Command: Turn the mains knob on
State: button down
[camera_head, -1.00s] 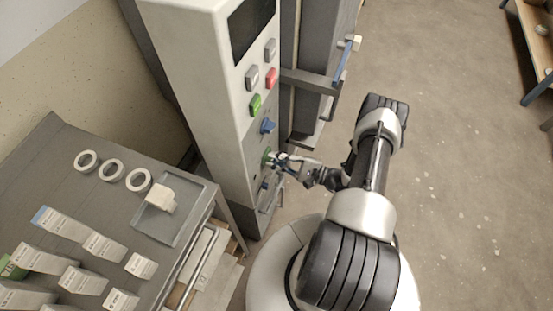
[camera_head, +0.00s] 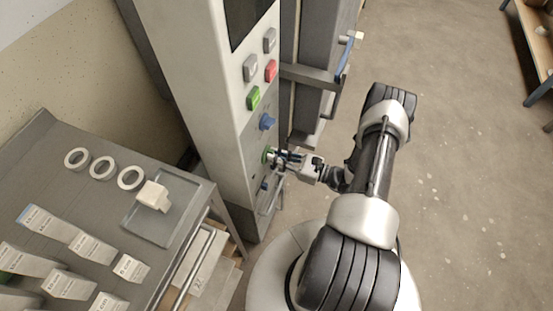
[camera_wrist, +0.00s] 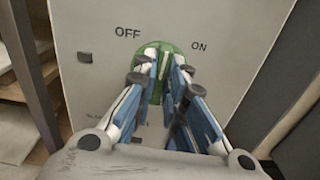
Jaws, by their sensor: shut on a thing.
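The mains knob (camera_wrist: 163,64) is green and round, with a pale raised bar across it. It sits on a light panel between the printed words OFF, on the left, and ON, on the right. The bar stands nearly upright in the wrist view, between the two words. My gripper (camera_wrist: 162,78) is shut on the bar, one finger on each side, and the fingers hide part of the green disc. In the head view, the knob (camera_head: 266,154) shows as a green edge at my gripper (camera_head: 275,156) on the cabinet front.
Blue knobs (camera_head: 267,121) sit above and below on the cabinet (camera_head: 205,90). Green (camera_head: 253,98), red (camera_head: 271,70) and grey buttons are higher up. A grey table (camera_head: 50,160) with rings and labelled blocks stands at left.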

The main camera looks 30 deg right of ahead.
jog(key=shift+f+m+b, duration=0.15)
jog(key=shift+m+b, duration=0.8)
jog(key=shift+m, duration=3.15)
jog(key=c, duration=1.6)
grip_release()
jog(key=shift+d, duration=0.1)
jog(key=shift+c, duration=0.2)
jog(key=v, duration=1.2)
jog(key=shift+w, duration=0.1)
